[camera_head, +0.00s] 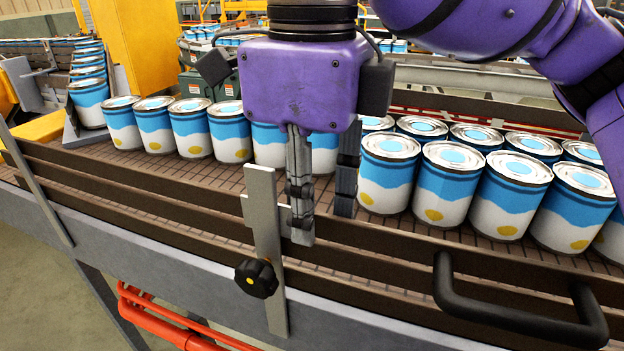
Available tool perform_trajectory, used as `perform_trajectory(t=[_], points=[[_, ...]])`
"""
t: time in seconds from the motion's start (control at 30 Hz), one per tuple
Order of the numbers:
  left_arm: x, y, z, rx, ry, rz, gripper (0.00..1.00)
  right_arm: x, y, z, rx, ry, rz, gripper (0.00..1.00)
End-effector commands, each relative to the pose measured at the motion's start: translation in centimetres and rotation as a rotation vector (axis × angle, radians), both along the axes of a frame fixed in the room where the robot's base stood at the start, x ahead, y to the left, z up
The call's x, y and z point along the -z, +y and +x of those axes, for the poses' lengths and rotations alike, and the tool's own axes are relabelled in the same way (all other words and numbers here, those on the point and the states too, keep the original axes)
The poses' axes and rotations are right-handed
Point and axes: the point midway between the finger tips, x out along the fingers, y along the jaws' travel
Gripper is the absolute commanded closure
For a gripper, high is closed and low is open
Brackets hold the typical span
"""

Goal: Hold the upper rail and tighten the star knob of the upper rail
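The upper rail (420,247) is the top brown bar along the near side of the conveyor. A black star knob (256,278) sits on a grey upright bracket plate (265,220) that crosses the rails. My purple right gripper (325,226) points down just right of the bracket. One finger is in front of the upper rail; the other appears to go down behind it, its tip hidden. I cannot tell whether the fingers press on the rail. Nothing touches the star knob. My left gripper is not in view.
Several blue and white cans (446,185) stand on the conveyor belt (190,178) close behind the gripper. A black handle (500,318) sticks out at the lower right. Red tubing (165,322) runs below the conveyor. The space around the knob's front is clear.

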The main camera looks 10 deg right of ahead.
Motion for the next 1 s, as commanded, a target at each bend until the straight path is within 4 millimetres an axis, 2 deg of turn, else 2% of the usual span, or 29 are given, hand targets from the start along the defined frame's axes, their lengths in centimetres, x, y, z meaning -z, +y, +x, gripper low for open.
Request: perform_trajectory(t=[0.23,0.4,0.47,1.0], points=[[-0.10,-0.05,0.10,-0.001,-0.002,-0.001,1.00,0.08,-0.01,0.00,0.000,0.000,0.000,0.72],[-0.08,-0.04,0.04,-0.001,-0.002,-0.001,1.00,0.07,-0.01,-0.01,0.000,0.000,0.000,0.94],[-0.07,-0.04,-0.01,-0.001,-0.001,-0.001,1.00,0.07,0.00,0.00,0.000,0.000,0.000,1.00],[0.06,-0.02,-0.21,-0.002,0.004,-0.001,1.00,0.00,0.00,0.00,0.001,0.000,0.000,1.00]])
